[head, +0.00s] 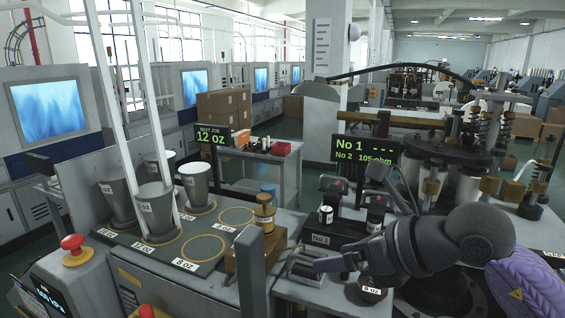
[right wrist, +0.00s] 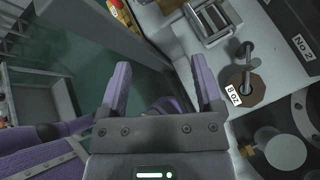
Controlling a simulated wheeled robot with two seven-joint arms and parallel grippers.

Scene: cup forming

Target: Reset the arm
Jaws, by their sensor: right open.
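My right arm comes in from the right in the head view. Its purple-fingered gripper (head: 330,262) is beside the metal frame fixture (head: 308,266) near the No 1 label. In the right wrist view the right gripper (right wrist: 160,72) is open, with nothing between its two fingers. The metal frame fixture (right wrist: 211,20) and a brown piece with a handle, tagged 8 oz (right wrist: 246,90), lie to the right of the fingers there. The 8 oz piece (head: 372,290) also shows below the gripper in the head view. My left gripper is not in view.
A grey counter holds cups (head: 195,184) on ringed spots at left and a brass-coloured piece (head: 264,212) on a block. A No 1/No 2 display (head: 364,151) stands behind the gripper. A round machine (head: 450,140) stands at right. Dark floor (right wrist: 70,50) lies left of the fingers.

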